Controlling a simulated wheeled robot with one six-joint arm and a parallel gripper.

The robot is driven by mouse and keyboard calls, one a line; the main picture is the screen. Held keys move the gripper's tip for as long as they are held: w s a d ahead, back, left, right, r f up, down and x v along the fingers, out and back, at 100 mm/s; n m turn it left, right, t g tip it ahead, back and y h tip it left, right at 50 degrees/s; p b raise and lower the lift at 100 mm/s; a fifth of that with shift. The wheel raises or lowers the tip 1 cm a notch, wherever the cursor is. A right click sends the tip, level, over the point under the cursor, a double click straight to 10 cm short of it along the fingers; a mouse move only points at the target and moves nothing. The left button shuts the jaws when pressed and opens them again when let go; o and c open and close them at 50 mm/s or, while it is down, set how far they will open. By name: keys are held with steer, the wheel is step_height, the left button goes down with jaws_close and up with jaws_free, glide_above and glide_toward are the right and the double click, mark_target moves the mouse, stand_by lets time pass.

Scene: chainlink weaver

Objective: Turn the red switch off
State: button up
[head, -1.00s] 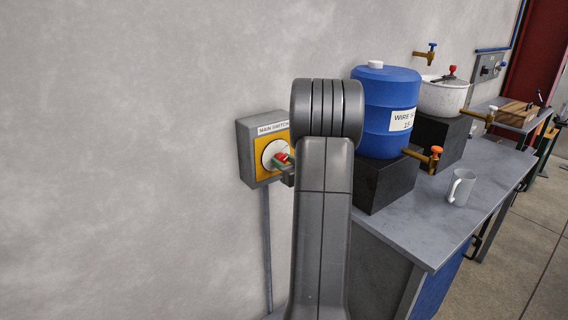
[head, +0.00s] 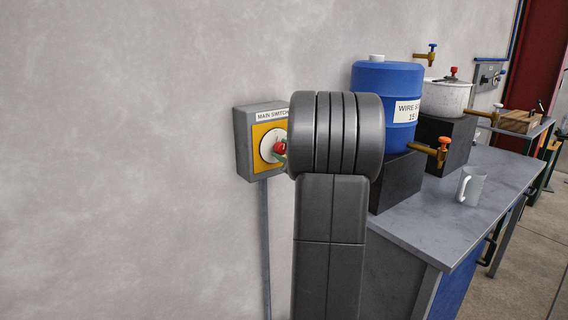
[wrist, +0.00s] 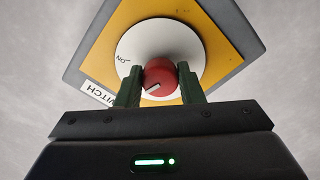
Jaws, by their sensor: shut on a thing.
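The red switch (wrist: 158,76) is a round red knob with a pale pointer line, on a white dial in a yellow plate. In the wrist view my gripper (wrist: 158,88) has its two green fingers on either side of the knob, shut on it. The pointer line slants toward the lower left of that view, and the "ON" mark is at the dial's upper left. No "OFF" mark can be seen. In the head view the red switch (head: 280,148) shows on the grey MAIN SWITCH box (head: 243,147); my arm hides most of the gripper.
A metal workbench (head: 425,228) stands at the right with a blue drum (head: 380,100) on a dark block, a white mug (head: 471,186) and a white pot (head: 445,98). A conduit (head: 265,240) runs down below the switch box. The wall at the left is bare.

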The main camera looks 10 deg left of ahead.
steer(key=shift+n+b, duration=1.05)
steer(key=shift+n, duration=0.15)
steer(key=o, duration=1)
steer(key=v, duration=1.3)
steer(key=shift+s+d, duration=0.25)
steer(key=shift+d, duration=0.05)
steer(key=shift+r, duration=0.1)
